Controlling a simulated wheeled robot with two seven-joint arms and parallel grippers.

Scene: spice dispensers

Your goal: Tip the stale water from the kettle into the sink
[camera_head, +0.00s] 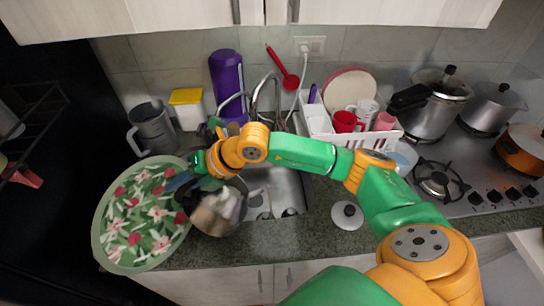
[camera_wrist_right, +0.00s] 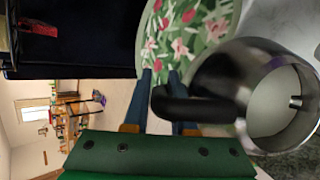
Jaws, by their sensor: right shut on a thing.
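The steel kettle (camera_head: 222,210) with a black handle is at the left edge of the sink (camera_head: 280,190) in the head view. My right gripper (camera_head: 182,184) reaches across the sink to its left side and is shut on its handle. In the right wrist view the kettle (camera_wrist_right: 268,95) is at the right, its round top open and its inside pale. The black handle (camera_wrist_right: 195,106) lies at my right gripper's fingers (camera_wrist_right: 163,95). I cannot tell how far the kettle is tilted or how much water it holds. My left gripper is not in view.
A floral tray (camera_head: 103,225) lies left of the kettle. A grey jug (camera_head: 152,127) and purple bottle (camera_head: 227,83) stand behind, near the faucet (camera_head: 265,100). A white dish rack (camera_head: 345,135) is right of the sink. A loose lid (camera_head: 347,215) lies on the counter.

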